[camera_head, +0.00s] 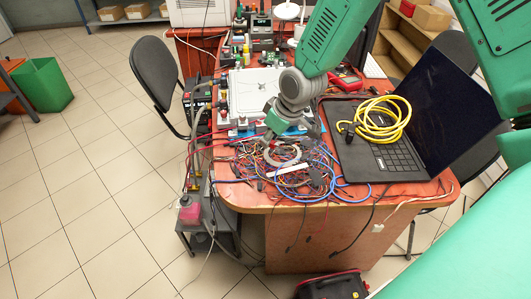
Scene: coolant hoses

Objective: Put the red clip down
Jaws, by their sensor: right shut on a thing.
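My right gripper (271,137) is at the end of the green arm that reaches down over the table. It is shut on a small red piece, which I take to be the red clip (273,146). The clip is tiny here and partly hidden by the fingers. It shows just above a pale ring-shaped hose (282,155) among the tangled wires. I cannot tell whether the clip touches the hose or the wires. My left gripper is not in view.
Tangled coloured wires (318,178) cover the table's front. An open laptop (378,155) with a coiled yellow hose (382,119) on it stands to the right. The table's front edge (300,207) is partly clear. A black chair (157,75) stands left.

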